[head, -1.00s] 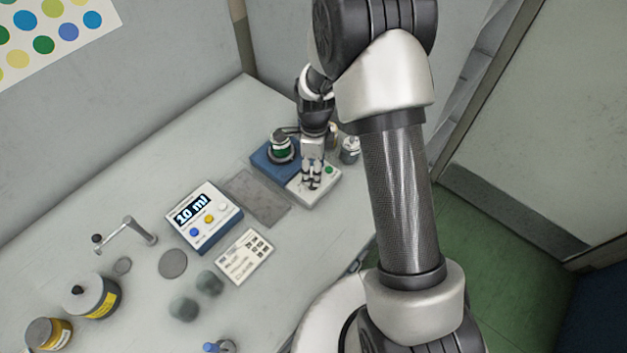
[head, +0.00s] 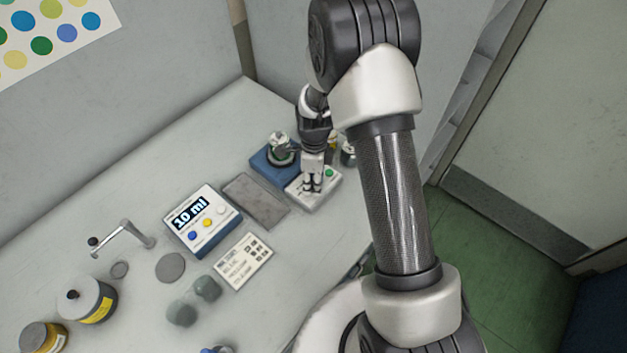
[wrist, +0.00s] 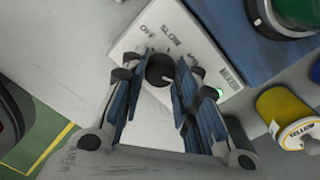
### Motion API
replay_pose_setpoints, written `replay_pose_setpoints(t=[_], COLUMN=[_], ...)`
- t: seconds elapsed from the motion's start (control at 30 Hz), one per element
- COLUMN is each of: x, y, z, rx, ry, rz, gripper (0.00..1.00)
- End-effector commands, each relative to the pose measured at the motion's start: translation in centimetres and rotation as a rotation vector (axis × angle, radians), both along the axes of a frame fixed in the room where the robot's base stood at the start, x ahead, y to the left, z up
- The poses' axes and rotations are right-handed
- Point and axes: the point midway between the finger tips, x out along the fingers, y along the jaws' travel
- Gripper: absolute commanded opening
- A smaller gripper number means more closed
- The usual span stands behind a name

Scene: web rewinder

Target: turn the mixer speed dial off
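The mixer control box (head: 318,201) is a white-topped box at the front of the blue mixer base (head: 262,163). The wrist view shows its top (wrist: 172,22) with the labels OFF and SLOW and a MIXER label. The black speed dial (wrist: 160,68) has a pale mark on its lower right side, facing away from the OFF label. My gripper (wrist: 162,66) points down with one finger on each side of the dial; it also shows in the head view (head: 312,188). Whether both fingertips press on the dial is unclear.
A green lamp (head: 330,173) sits on the box. A jar (head: 280,147) stands on the mixer base. A dispenser reading 10 ml (head: 203,222) and a grey plate (head: 256,200) lie left of the box.

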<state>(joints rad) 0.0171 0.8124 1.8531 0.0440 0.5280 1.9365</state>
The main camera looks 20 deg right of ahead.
Motion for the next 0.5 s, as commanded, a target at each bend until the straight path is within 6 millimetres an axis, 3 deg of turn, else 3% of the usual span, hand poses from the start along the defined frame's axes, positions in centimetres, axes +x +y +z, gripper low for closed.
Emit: replay_pose_setpoints(t=[0.33,0.5], x=[0.01,0.01], y=[0.00,0.00], z=[0.01,0.02], rx=[0.000,0.000], ry=[0.000,0.000], rz=[0.000,0.008], gripper=[0.03,0.03])
